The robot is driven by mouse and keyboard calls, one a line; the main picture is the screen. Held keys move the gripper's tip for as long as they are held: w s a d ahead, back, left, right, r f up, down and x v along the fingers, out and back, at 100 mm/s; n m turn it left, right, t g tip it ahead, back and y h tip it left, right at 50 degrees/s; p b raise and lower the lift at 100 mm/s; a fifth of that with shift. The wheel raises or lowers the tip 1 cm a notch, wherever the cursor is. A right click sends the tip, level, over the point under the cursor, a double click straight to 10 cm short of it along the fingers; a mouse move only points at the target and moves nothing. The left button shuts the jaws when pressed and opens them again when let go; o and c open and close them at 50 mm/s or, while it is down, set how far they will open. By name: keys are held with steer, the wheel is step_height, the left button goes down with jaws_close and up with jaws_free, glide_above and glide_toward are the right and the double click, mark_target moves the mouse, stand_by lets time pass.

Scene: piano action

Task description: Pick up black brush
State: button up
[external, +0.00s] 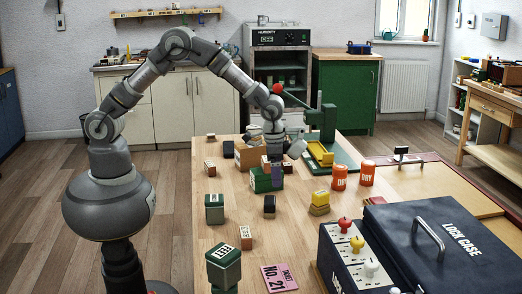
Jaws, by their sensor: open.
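No thing can be told for certain as the black brush at this size. A small black-topped block (269,203) stands mid-table and may be it. Another dark-topped block (228,149) stands further back, left of my gripper. My gripper (284,155) is at the far part of the table, above and behind a green block (262,182) and a purple piece (277,173). Its fingers are small and partly blurred into the pieces around them; nothing is clearly held.
A green press (322,122) with a yellow tray (321,153) stands right of my gripper. Two orange cans (339,178) and a yellow block (320,198) are mid-table. The lock case (460,235) fills the front right.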

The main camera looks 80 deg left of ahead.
mark_target(270, 199)
steer(key=shift+g, duration=0.4)
steer(key=f, duration=0.2)
steer(key=s+f, duration=0.1)
steer(key=f, duration=0.1)
steer(key=f+b, duration=0.1)
steer(key=f, duration=0.1)
steer(key=shift+s+d+f, duration=0.15)
steer(key=shift+s+f, duration=0.2)
step_height(270, 199, down, 5)
steer(key=b, duration=0.2)
steer(key=shift+s+b, duration=0.15)
steer(key=shift+b, duration=0.25)
steer(key=shift+r, duration=0.15)
